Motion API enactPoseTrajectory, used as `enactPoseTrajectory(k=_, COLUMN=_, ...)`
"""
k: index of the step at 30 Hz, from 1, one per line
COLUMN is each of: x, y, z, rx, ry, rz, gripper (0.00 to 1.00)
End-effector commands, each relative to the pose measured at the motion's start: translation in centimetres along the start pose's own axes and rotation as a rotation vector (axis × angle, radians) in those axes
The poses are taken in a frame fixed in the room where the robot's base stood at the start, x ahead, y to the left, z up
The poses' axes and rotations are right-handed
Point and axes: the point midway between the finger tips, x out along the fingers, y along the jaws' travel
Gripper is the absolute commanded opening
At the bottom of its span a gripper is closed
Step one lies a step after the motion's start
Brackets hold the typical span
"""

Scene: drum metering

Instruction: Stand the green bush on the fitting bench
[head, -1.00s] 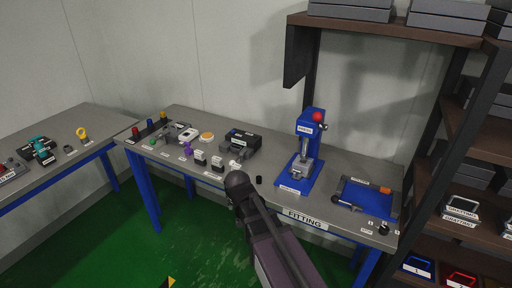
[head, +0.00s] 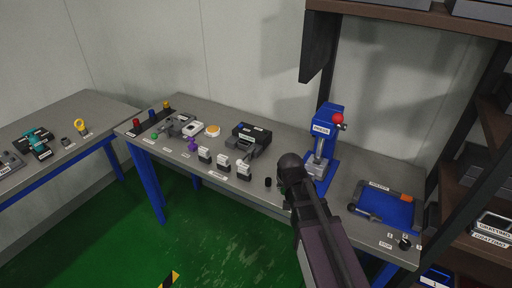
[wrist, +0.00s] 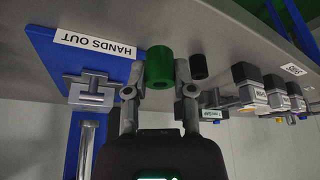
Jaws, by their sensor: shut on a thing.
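My gripper (wrist: 158,92) is shut on the green bush (wrist: 159,67), a short green cylinder held between the two fingertips in the wrist view. The fitting bench (head: 345,188) has a grey top and blue legs; its top also fills the upper part of the wrist view (wrist: 225,25). The bush is at the bench top, between the blue press base and a small black cylinder. I cannot tell whether it touches the bench. In the head view my own arm hides the gripper and most or all of the bush.
The black cylinder (head: 267,182) stands close beside the gripper, also in the wrist view (wrist: 199,66). The blue press (head: 325,135) is behind my arm. A blue tray (head: 383,208) lies at right. Several white-labelled blocks (head: 223,162) stand at left. Dark shelving rises at right.

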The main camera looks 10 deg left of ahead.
Motion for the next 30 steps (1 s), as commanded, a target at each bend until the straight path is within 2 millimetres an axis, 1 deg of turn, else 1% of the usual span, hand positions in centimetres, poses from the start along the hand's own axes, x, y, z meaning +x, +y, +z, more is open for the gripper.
enactPoseTrajectory(k=6, x=-0.1, y=-1.1, z=0.1, rx=-0.015, ry=0.0, rz=-0.007, gripper=0.0)
enactPoseTrajectory(k=13, x=-0.2, y=-1.4, z=0.2, rx=-0.033, ry=-0.001, rz=-0.014, gripper=0.0)
enactPoseTrajectory(k=17, x=-0.4, y=-0.9, z=0.1, rx=-0.071, ry=-0.004, rz=-0.03, gripper=0.0)
enactPoseTrajectory(k=24, x=-1.0, y=0.9, z=-0.2, rx=-0.188, ry=-0.005, rz=-0.078, gripper=0.0)
enactPoseTrajectory(k=30, x=-1.2, y=1.7, z=-0.3, rx=-0.257, ry=0.001, rz=-0.107, gripper=0.0)
